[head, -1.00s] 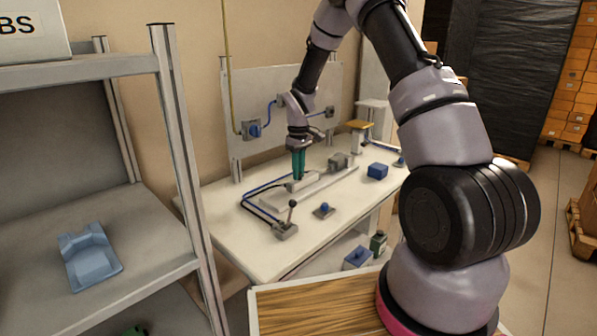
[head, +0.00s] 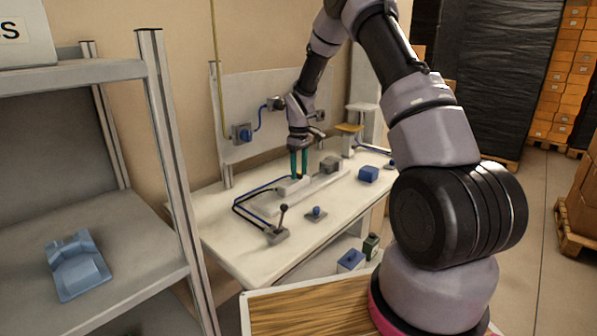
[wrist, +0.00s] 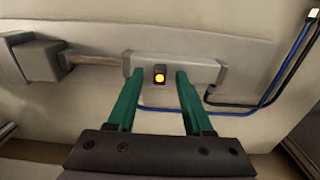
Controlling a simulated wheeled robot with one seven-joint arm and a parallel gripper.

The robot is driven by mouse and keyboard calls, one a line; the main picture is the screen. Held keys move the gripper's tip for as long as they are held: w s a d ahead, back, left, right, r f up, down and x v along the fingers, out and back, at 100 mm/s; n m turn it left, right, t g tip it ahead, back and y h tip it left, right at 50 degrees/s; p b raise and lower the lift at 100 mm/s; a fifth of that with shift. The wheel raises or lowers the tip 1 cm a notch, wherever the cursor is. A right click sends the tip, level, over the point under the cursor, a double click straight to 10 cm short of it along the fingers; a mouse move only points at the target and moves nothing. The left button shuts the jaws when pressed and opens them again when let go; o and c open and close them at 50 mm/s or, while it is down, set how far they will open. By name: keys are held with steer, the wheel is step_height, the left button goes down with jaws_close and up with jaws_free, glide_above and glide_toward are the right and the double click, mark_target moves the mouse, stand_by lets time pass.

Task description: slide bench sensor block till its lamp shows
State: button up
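The sensor block (wrist: 159,79) is a small dark block on the side of a pale grey cylinder (wrist: 205,72) in the wrist view. Its lamp (wrist: 159,73) glows yellow-orange. My gripper (wrist: 159,75) is open, its two teal fingers standing on either side of the block with a visible gap to each. A rod (wrist: 98,61) runs from the cylinder to a grey block (wrist: 30,62) at left. In the head view my gripper (head: 299,178) is low over the cylinder (head: 290,187); the sensor block cannot be made out there.
A black-knobbed lever (head: 278,233) and a blue button box (head: 316,213) stand at the bench's front. A blue block (head: 368,174) is to the right. A shelf rack (head: 165,150) stands left.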

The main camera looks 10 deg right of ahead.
step_height(320, 180, up, 11)
steer(key=shift+f, duration=0.15)
stand_by(0.5)
step_height(320, 180, up, 12)
steer(key=m+t, duration=0.2)
steer(key=m, duration=0.1)
glide_above(300, 173)
steer(key=s, duration=0.7)
steer(key=s+d+r+m+t, duration=0.1)
steer(key=s+r+m, duration=0.1)
steer(key=s+r, duration=0.55)
steer(key=s+r+m+t+y, duration=0.1)
steer(key=s+r+m+t, duration=0.1)
steer(key=s, duration=0.8)
steer(key=s+r+m+t+y, duration=0.1)
steer(key=s+m, duration=0.3)
steer(key=s, duration=0.6)
steer(key=shift+s+d+r+t, duration=0.2)
steer(key=shift+d+r+t, duration=0.2)
steer(key=shift+t, duration=0.2)
